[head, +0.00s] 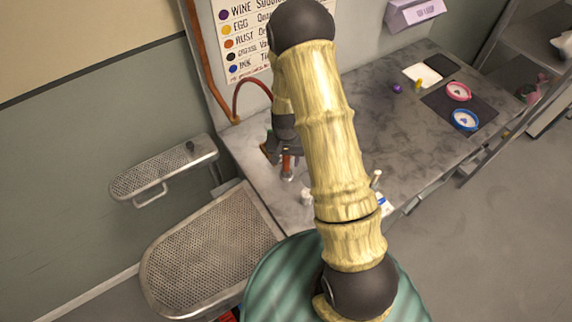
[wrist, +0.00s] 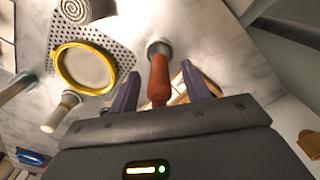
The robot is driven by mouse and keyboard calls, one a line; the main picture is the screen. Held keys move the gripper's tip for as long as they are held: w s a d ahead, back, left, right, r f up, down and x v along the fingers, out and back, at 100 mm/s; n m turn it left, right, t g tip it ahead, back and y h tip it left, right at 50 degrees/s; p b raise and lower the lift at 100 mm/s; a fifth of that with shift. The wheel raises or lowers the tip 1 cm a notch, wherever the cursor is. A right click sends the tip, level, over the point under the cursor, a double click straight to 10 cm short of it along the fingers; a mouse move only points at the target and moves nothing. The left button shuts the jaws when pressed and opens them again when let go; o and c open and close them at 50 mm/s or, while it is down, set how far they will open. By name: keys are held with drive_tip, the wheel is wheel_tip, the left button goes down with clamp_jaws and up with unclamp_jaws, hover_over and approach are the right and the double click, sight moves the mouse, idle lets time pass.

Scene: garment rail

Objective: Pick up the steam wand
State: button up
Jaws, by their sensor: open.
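What looks like the steam wand (wrist: 158,82), an orange-brown handle with a pale metal end, stands over the marbled worktop in the wrist view. In the head view its reddish-brown handle (head: 287,163) shows just below my gripper (head: 283,153), near the worktop's left end. In the wrist view my gripper (wrist: 161,86) is open, with one dark finger on each side of the handle. I see gaps between the handle and both fingers. The handle's near end is hidden behind the gripper body. My arm covers part of the worktop in the head view.
A yellow-rimmed round piece (wrist: 56,62) lies on a perforated plate (wrist: 118,50), with a wooden-handled tool (wrist: 62,112) close by. A red hose (head: 237,93) hangs behind the gripper. Pink (head: 458,92) and blue (head: 465,120) rings lie at the worktop's right.

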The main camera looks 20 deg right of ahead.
idle(0.3)
clamp_jaws()
drive_tip(key=shift+r, duration=0.1)
wheel_tip(320, 180, up, 10)
drive_tip(key=shift+f+b, duration=0.1)
drive_tip(key=shift+b, duration=1.15)
